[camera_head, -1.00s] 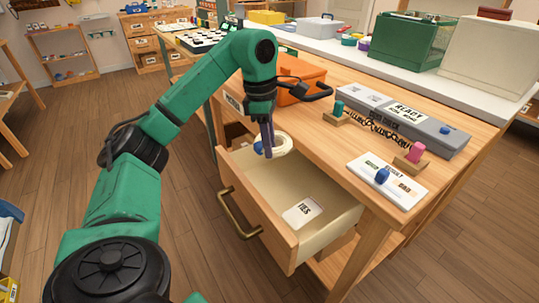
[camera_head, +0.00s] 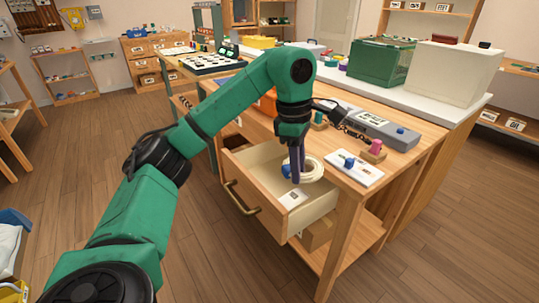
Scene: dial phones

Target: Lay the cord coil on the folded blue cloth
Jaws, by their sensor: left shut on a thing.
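The cord coil (camera_head: 314,171) is a cream ring with a blue piece on its left side. My left gripper (camera_head: 296,178) points down and is shut on the coil. In the picture the coil overlaps the right part of an open drawer (camera_head: 258,160); its height above the drawer floor is hard to tell. I cannot clearly make out the folded blue cloth; a small bluish patch on the bench behind my left arm is mostly hidden. My right gripper is not in view.
The drawer juts out from the wooden bench, with a brass handle (camera_head: 240,202) and a white label inside (camera_head: 292,198). On the bench top are a grey case (camera_head: 371,122) and a white card with a blue knob (camera_head: 354,168). A green crate (camera_head: 380,62) stands behind.

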